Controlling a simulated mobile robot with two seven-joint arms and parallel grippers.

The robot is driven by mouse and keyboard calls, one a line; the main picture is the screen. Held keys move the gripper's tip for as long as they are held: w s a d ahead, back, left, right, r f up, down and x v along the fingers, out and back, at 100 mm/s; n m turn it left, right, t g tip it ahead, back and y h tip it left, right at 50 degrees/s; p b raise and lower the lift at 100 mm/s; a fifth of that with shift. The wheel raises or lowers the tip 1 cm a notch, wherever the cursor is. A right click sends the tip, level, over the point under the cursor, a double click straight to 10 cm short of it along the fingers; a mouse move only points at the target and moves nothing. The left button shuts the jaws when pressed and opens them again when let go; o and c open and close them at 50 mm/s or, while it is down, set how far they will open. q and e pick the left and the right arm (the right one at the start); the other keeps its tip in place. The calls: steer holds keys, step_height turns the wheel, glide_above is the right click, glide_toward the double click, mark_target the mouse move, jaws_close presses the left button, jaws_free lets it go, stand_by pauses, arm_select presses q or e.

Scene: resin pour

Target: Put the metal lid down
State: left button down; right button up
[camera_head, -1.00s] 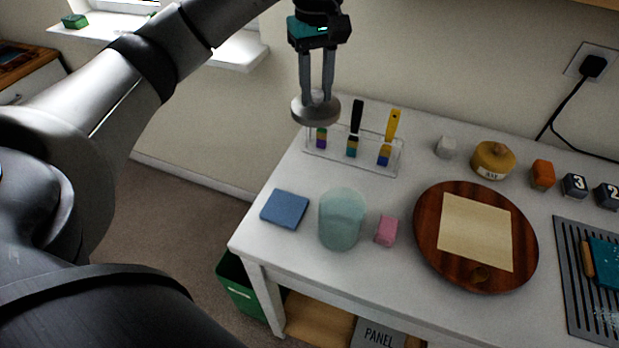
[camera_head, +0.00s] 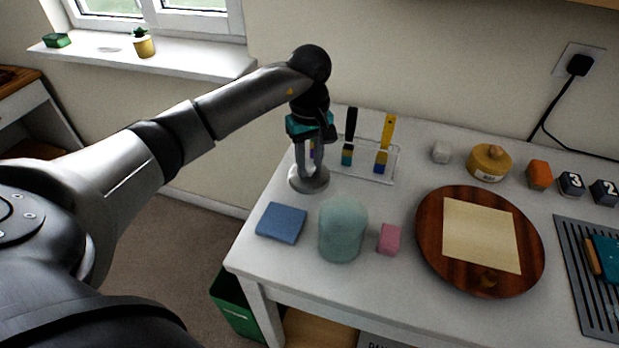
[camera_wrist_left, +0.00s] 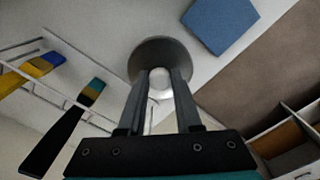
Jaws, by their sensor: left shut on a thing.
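The metal lid (camera_head: 309,184) is a round grey disc. It is at the left back part of the white table (camera_head: 300,268), behind the blue square (camera_head: 281,223) and in front of the clear rack (camera_head: 378,176). My left gripper (camera_head: 310,172) points down and is shut on the lid's knob. In the left wrist view the lid (camera_wrist_left: 172,52) sits between and beyond the fingertips (camera_wrist_left: 160,80). It is on or very close to the table top; I cannot tell if it touches. My right gripper is not in view.
A pale green cylinder (camera_head: 342,232) and a pink block (camera_head: 389,239) stand in front of the lid. The rack holds several brushes. A round wooden board (camera_head: 430,250) with a paper sheet lies to the right. The table's left edge is near the lid.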

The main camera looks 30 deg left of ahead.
mark_target(309, 174)
arm_select(q)
steer(key=shift+f, duration=2.25)
steer(key=shift+f+b, duration=0.15)
steer(key=shift+b, duration=0.3)
steer(key=c, duration=0.6)
jaws_free()
steer(key=shift+r+p, duration=0.3)
steer(key=shift+p, duration=0.05)
step_height(309, 174, up, 12)
steer(key=shift+f+p, duration=0.1)
steer(key=shift+p, duration=0.2)
